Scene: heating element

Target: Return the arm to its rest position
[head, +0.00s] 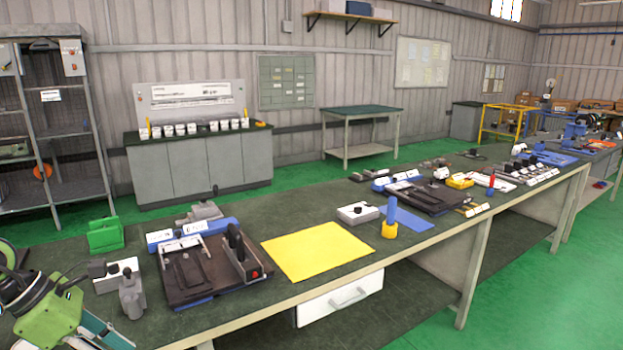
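Neither of my grippers can be made out in the head view, and no arm link of mine is clearly recognisable. A green and black device (48,318) with dark cables and a teal strip is cut off at the lower left corner; I cannot tell what it is. The long dark green workbench (340,290) runs from the lower left to the far right. On its near part sits a dark fixture (212,265) with a black upright handle. A yellow mat (317,251) lies flat to the right of it.
A green block (105,236), a white box (118,274) and a grey tool (131,296) stand left of the fixture. A blue-handled tool with a yellow base (390,220) stands upright right of the mat. More fixtures fill the far bench. The green floor (560,290) at right is clear.

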